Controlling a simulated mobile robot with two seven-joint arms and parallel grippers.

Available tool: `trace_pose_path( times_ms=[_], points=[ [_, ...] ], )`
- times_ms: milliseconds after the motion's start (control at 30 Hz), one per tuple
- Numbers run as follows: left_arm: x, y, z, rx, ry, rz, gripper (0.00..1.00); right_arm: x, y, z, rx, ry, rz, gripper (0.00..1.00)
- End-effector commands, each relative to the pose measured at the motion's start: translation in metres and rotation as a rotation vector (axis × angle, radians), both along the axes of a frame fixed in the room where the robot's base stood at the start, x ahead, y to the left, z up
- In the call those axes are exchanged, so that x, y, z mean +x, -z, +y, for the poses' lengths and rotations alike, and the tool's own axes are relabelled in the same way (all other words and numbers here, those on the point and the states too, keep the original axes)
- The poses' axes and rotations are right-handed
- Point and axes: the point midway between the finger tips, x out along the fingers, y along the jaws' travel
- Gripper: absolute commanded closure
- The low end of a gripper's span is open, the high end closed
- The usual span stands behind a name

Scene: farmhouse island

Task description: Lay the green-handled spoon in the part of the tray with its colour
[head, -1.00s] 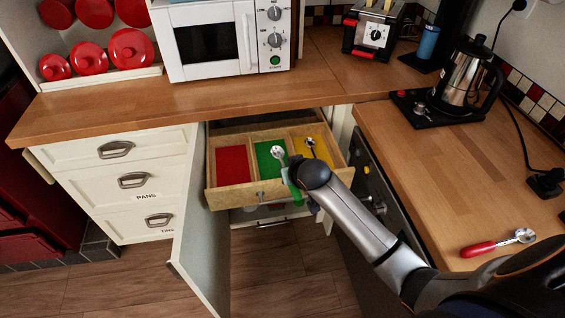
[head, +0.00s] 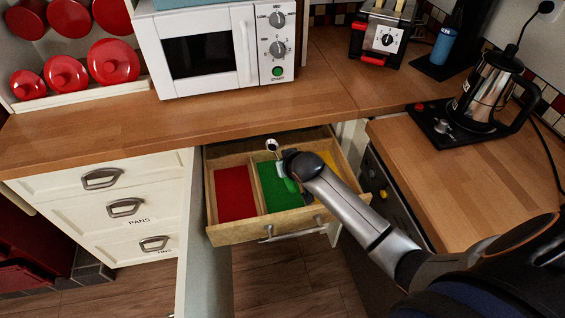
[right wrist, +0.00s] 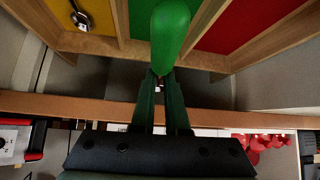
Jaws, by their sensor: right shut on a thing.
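The wooden tray (head: 258,203) lies in the pulled-out drawer, with a red part (head: 234,190) at left, a green part (head: 280,195) in the middle and a yellow part (head: 328,158) at right, partly hidden by my arm. My right gripper (head: 287,168) is shut on the green-handled spoon and holds it over the green part. The spoon's metal bowl (head: 271,146) points to the back. Its green handle (right wrist: 170,32) shows large in the right wrist view. I cannot tell whether the spoon touches the tray floor. My left gripper is not in view.
A metal spoon (right wrist: 80,19) lies in the yellow part in the right wrist view. The drawer front (head: 235,234) is below the counter (head: 230,118) with the microwave (head: 205,50). An open cabinet door (head: 205,265) stands left of the drawer. A kettle (head: 485,90) stands at right.

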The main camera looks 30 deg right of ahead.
Motion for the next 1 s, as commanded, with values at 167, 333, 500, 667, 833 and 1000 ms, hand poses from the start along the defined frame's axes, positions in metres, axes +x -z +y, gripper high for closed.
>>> trace_pose_path(
  times_ms=[167,333,500,667,833,1000],
  points=[
    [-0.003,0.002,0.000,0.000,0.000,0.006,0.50,0.000,0.000,0.000,0.000,0.000,0.000,1.00],
    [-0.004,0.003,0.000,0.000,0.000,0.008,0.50,0.000,0.001,0.000,0.005,0.000,0.003,1.00],
    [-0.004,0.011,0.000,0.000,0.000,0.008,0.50,0.000,0.013,0.000,0.004,0.000,0.006,1.00],
    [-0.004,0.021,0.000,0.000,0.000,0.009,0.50,0.000,0.029,0.000,0.004,-0.001,0.004,1.00],
    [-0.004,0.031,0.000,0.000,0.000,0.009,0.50,0.000,0.046,0.000,0.003,0.000,0.005,1.00],
    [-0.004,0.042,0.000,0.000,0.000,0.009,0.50,-0.001,0.064,0.000,0.003,-0.001,0.006,1.00]
  ],
)
